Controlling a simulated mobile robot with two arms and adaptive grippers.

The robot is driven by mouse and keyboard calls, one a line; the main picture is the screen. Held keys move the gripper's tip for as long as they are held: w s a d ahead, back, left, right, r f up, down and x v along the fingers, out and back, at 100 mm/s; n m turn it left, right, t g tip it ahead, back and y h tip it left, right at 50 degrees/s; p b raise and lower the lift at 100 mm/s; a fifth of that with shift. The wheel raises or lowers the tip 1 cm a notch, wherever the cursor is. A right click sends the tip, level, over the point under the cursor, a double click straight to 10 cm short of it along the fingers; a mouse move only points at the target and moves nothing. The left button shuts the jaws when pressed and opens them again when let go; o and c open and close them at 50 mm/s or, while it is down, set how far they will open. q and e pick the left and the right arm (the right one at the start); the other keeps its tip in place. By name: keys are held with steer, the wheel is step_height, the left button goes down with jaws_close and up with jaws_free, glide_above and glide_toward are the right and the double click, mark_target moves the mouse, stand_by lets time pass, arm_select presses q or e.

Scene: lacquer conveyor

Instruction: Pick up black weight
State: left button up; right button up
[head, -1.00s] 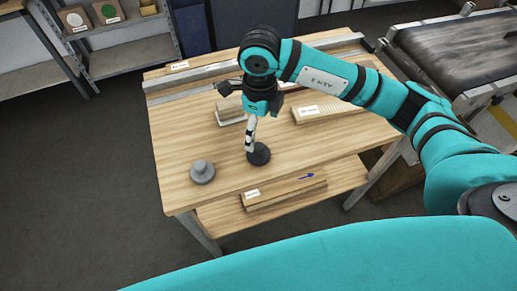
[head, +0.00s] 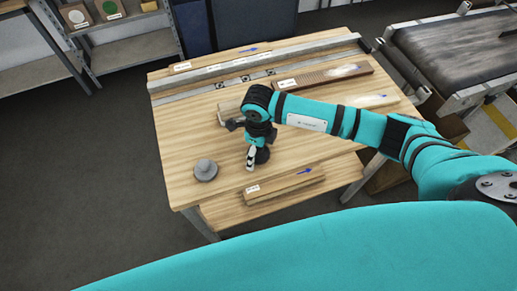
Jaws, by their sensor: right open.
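The black weight (head: 263,156) stands on the wooden table (head: 186,130), left of its middle, and is mostly hidden behind my right gripper. My right gripper (head: 254,161) points down at the black weight with its jaws open. A pale fingertip shows in front of the weight; the other finger is hidden, and I cannot tell whether the fingers touch the weight. My left gripper is not in view.
A grey weight (head: 206,171) stands just left of my right gripper. A metal rail (head: 200,80) crosses the table's back, with a brown board (head: 325,77) before it. A conveyor (head: 450,45) stands right.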

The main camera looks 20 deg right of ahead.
steer(key=c, duration=1.7)
steer(key=shift+w, duration=0.1)
steer(key=shift+c, duration=0.2)
steer(key=shift+r, duration=0.15)
